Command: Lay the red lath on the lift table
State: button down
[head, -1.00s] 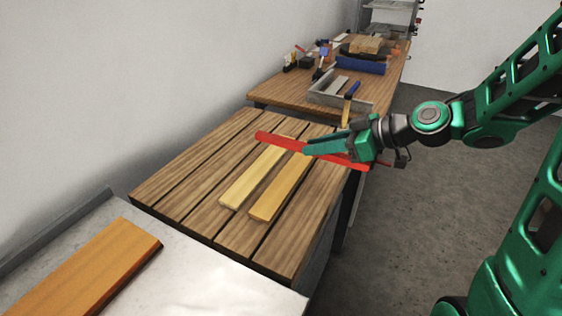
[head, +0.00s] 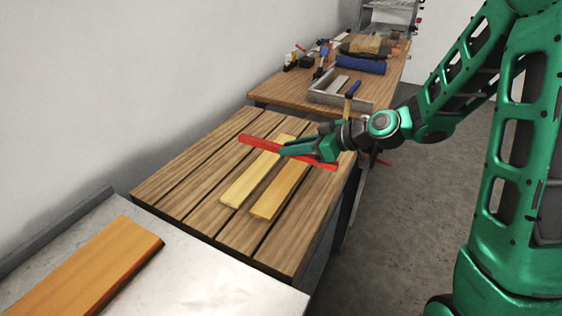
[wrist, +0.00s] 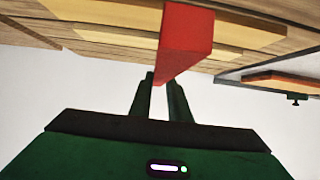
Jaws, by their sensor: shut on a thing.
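The red lath (head: 262,144) is a long thin bar. It lies crosswise over the far part of a slatted wooden table top (head: 175,185), which appears to be the lift table. My gripper (head: 284,151) is shut on the lath near its middle. In the wrist view the red lath (wrist: 186,40) sticks out from between the fingertips of my gripper (wrist: 163,80). The lath passes across the far ends of two yellow laths (head: 250,178) (head: 278,193). I cannot tell whether it touches them or hangs just above.
A grey metal surface (head: 215,278) with an orange-brown board (head: 85,265) is at the near left. Behind the slatted table, a workbench (head: 285,90) carries a grey tray (head: 325,97), a blue roll (head: 360,66) and tools. A wall is on the left; open floor (head: 400,240) is on the right.

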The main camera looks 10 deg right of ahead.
aim_at(282, 170)
jog(key=x, duration=0.4)
jog(key=shift+w+d+f, duration=0.1)
jog(key=shift+w+d, duration=0.1)
jog(key=shift+w, duration=0.05)
jog(key=shift+f, duration=1.9)
jog(key=shift+f, duration=0.4)
jog(key=c, duration=1.7)
grip_release()
jog(key=shift+o, duration=0.2)
jog(key=shift+r, duration=0.5)
jog(key=v, duration=1.2)
jog(key=shift+d+f, duration=0.1)
